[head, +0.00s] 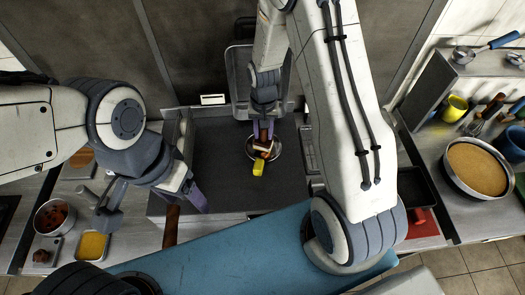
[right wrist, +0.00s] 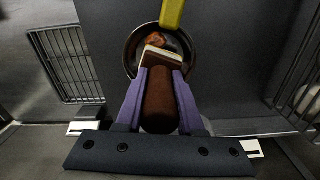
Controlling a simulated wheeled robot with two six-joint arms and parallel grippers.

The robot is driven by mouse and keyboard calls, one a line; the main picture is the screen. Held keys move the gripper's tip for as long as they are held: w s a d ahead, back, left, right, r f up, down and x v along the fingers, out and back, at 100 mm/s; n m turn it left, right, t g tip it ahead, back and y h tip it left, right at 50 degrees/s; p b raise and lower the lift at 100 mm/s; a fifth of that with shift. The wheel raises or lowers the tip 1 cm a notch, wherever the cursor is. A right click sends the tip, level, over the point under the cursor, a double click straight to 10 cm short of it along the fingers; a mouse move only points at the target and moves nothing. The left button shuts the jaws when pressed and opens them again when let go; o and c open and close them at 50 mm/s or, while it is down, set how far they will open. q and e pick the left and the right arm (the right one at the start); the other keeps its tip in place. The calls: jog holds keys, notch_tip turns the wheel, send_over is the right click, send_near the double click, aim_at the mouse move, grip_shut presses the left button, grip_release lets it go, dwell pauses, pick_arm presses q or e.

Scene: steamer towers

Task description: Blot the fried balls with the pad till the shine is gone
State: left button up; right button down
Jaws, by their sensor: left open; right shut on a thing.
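My right gripper (head: 264,132) is shut on the brown handle (right wrist: 158,100) of the pad. The pad's pale block (right wrist: 160,57) is at the handle's far end, over a small round dark pan (right wrist: 132,50); the pan also shows in the head view (head: 279,150). An orange-brown fried piece (right wrist: 155,40) shows in the pan just beyond the block. The pad hides part of the pan, so I cannot tell how many balls there are, whether it touches them, or whether they shine. My left gripper (head: 187,192) is open, to the left of the pan.
A yellow piece (head: 258,169) sticks out at the pan's near edge. A brown rod (head: 171,226) stands below my left gripper. A large round pan (head: 476,168) is at the right. The dark surface right of the pan is clear.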

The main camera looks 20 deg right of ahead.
jog(key=shift+c, duration=2.2)
grip_release()
